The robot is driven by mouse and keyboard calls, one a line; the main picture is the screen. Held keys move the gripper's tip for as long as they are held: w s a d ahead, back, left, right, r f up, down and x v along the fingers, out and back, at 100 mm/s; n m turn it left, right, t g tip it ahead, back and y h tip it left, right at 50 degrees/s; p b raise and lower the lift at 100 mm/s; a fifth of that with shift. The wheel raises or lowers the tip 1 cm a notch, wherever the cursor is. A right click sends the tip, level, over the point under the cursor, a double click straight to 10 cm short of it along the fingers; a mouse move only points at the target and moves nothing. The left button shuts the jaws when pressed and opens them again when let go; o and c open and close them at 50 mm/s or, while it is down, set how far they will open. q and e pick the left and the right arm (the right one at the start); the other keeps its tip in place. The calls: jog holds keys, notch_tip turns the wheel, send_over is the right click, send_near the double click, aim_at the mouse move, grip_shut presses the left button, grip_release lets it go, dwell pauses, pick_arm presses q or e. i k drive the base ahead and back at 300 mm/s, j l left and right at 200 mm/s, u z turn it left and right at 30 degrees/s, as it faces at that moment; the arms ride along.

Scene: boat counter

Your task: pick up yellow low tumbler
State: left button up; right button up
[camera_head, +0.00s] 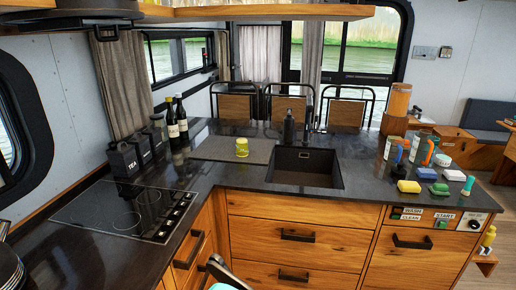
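The yellow low tumbler (242,147) is a short yellow cup on the grey mat (212,149) left of the sink. It stands apart from other things, near the mat's right part. Nothing is touching the tumbler.
The sink (304,169) with a black tap is right of the mat. Dark bottles (181,118) and black canisters (124,160) stand left, behind the cooktop (128,211). Cups, sponges and brushes crowd the right counter.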

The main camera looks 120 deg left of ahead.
aim_at(242, 149)
jog(key=u, duration=4.3)
